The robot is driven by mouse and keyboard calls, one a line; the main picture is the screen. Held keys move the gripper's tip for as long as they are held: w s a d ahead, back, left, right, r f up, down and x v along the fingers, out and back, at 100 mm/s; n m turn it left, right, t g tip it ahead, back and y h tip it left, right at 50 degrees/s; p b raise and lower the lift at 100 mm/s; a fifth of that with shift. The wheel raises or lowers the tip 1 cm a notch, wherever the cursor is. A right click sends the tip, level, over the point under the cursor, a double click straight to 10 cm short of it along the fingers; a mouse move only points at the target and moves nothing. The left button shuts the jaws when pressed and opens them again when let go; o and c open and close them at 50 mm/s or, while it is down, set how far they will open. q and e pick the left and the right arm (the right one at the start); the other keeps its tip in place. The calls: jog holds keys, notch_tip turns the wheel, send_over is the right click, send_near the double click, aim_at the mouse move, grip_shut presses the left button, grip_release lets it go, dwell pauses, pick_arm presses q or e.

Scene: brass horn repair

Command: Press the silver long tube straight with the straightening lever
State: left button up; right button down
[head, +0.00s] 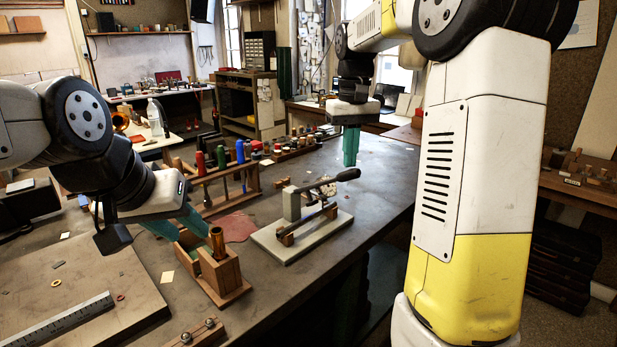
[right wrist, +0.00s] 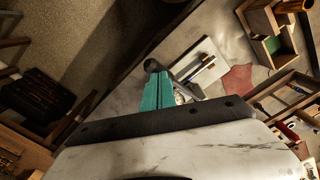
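The straightening lever (head: 345,175), with a black handle end, stands on a pale base plate (head: 268,237) in the middle of the bench. A thin silver tube (head: 308,220) appears to lie across wooden supports (head: 287,239) on that plate; the tube also shows in the right wrist view (right wrist: 201,68). My right gripper (head: 350,163) points down just above the lever's handle end. Its teal fingers are together with nothing seen between them. My left gripper (head: 178,232) is open and low beside a wooden holder (head: 226,271), with its fingers apart at the holder's left side.
A brass tube (head: 217,243) stands upright in the wooden holder. A wooden rack (head: 250,182) with coloured-handled tools is behind. A board with a steel ruler (head: 62,326) lies front left. The bench between holder and base plate has some bare room.

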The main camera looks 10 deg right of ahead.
aim_at(358, 170)
jog(key=shift+s+d+f, duration=0.15)
jog(key=shift+s+f, duration=0.1)
jog(key=shift+f, duration=0.25)
jog(key=shift+s+d+f, duration=0.2)
jog(key=shift+s+f, duration=0.05)
jog(key=shift+f, duration=0.4)
jog(key=shift+s+d+f, duration=0.15)
jog(key=shift+s+f, duration=0.1)
jog(key=shift+f, duration=0.5)
jog(key=shift+s+d+f, duration=0.15)
jog(key=shift+f, duration=0.4)
jog(key=shift+s+d+f, duration=0.15)
jog(key=shift+f, duration=0.7)
jog(key=shift+s+f, duration=0.1)
